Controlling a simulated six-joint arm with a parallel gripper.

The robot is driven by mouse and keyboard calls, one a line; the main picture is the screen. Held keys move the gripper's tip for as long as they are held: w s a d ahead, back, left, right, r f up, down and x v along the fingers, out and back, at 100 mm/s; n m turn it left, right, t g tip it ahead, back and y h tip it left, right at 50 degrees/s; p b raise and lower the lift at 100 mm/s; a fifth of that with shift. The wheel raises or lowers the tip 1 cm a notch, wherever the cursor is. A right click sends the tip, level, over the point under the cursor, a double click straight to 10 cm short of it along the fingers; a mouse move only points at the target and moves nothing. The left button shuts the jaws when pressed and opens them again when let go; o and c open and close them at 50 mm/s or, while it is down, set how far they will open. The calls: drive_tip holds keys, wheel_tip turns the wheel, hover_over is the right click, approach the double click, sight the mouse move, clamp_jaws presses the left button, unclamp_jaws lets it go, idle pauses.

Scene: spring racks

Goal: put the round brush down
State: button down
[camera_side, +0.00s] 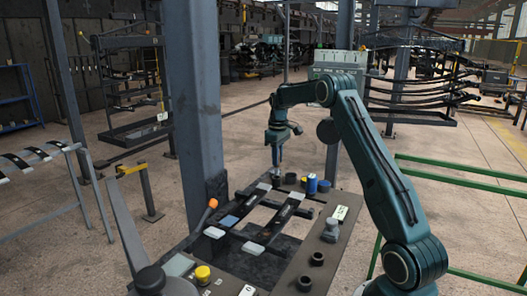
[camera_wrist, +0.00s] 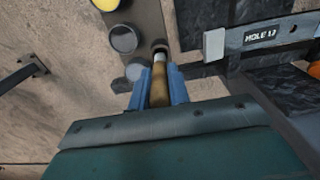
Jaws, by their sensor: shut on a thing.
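My gripper (camera_wrist: 160,72) is shut on the round brush (camera_wrist: 159,92), which has a tan handle and a pale section near its far end. The brush's far end is close to a dark round holder (camera_wrist: 160,46) on the bench; I cannot tell whether it is inside or just above. In the side view my gripper (camera_side: 277,168) points down at the back edge of the bench, and the brush is too small there to make out clearly.
A bar labelled HOLE 12 (camera_wrist: 262,36) lies to the right.

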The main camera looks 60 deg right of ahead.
sight(277, 168)
drive_tip(key=shift+f, duration=2.1)
drive_tip(key=shift+f, duration=0.1)
drive_tip(key=c, duration=1.3)
unclamp_jaws()
wheel_tip(277, 168, up, 12)
